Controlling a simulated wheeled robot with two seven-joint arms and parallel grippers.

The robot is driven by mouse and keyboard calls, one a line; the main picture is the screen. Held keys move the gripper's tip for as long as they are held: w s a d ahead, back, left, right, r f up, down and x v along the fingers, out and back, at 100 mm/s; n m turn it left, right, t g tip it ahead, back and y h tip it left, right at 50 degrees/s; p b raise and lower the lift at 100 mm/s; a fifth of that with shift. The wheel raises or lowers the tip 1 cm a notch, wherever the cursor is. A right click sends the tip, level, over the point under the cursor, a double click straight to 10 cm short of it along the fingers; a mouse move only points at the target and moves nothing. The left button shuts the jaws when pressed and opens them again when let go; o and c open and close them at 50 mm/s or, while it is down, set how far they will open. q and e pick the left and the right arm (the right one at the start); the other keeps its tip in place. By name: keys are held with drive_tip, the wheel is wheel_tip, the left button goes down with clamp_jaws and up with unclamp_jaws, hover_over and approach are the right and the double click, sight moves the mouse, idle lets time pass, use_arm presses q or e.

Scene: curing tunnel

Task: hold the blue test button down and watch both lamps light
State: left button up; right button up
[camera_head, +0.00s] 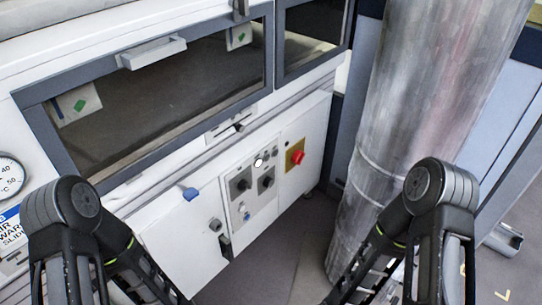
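The control panel (256,186) is on the white front of the machine, near the middle of the view. It carries two black rotary switches, with small round fittings below them; one (242,207) looks bluish, but it is too small to tell whether it is the blue test button. A row of small round lamps (259,161) sits at the panel's top; the leftmost looks bright white, the others look grey.
A red emergency knob on a yellow plate (297,157) is right of the panel. A large metal duct (415,90) stands at the right. Dark windows with a white handle (152,52) are above. A dial gauge (10,175) is at the left edge. Grey floor shows below.

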use_arm(q)
clamp_jaws()
idle(0.8)
